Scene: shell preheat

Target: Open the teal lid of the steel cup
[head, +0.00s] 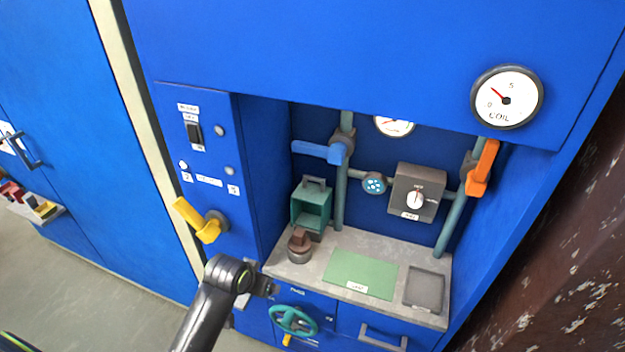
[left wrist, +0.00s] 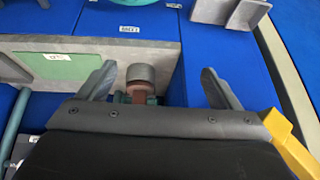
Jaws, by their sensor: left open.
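A small round steel cup (head: 299,254) stands at the left front of the grey counter, with a brown block-shaped piece (head: 299,239) on top of it. I see no clearly teal lid on it. My left gripper (left wrist: 157,76) is open and empty. In the head view the left gripper (head: 268,288) is at the counter's front left edge, below and left of the cup, apart from it. My right gripper is not in view.
A teal open-fronted box (head: 311,208) with a handle stands right behind the cup. A green mat (head: 360,272) and a grey tray (head: 425,289) lie to the right. A yellow lever (head: 200,222), blue lever (head: 320,151) and teal handwheel (head: 292,319) stick out nearby.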

